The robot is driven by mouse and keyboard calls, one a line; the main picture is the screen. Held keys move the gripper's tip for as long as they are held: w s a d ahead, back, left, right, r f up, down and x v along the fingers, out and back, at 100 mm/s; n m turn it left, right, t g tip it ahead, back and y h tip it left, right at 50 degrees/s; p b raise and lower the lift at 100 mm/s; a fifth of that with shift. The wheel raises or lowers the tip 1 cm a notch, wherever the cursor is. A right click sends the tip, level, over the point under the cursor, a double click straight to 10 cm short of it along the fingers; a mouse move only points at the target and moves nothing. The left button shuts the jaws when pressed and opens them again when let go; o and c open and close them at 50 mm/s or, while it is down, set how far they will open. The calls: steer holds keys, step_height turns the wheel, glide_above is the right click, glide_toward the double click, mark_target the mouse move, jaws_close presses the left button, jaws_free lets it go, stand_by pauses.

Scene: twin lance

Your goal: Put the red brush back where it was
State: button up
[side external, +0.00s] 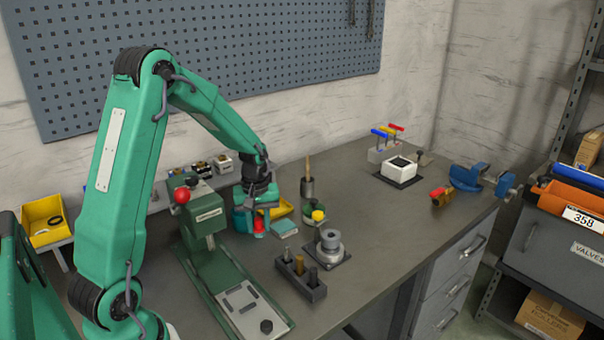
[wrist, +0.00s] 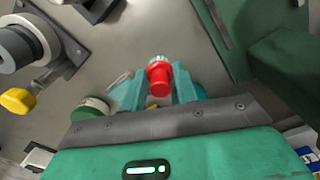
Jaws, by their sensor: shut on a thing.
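The red brush (wrist: 159,80) is between the two teal fingers of my gripper (wrist: 157,92) in the wrist view. In the side view, my gripper (side external: 262,213) is over the bench beside the green press, and the red end (side external: 259,226) shows low between the fingers. I cannot tell whether the brush touches the bench. A dark cup (side external: 307,188) with a wooden stick upright in it stands to the right of the gripper.
The green press (side external: 208,220) with a red knob stands close on the left. A metal spool fixture (side external: 330,243) with a yellow knob (side external: 318,215) and a dark peg block (side external: 300,278) are in front right. A white box (side external: 400,170) stands farther back. The right bench area is mostly clear.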

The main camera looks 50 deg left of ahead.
mark_target(259, 227)
steer(key=shift+f, duration=2)
steer(key=shift+f, duration=0.1)
steer(key=o, duration=0.9)
steer(key=shift+o, duration=0.2)
step_height(259, 227, up, 12)
steer(key=shift+r, duration=0.1)
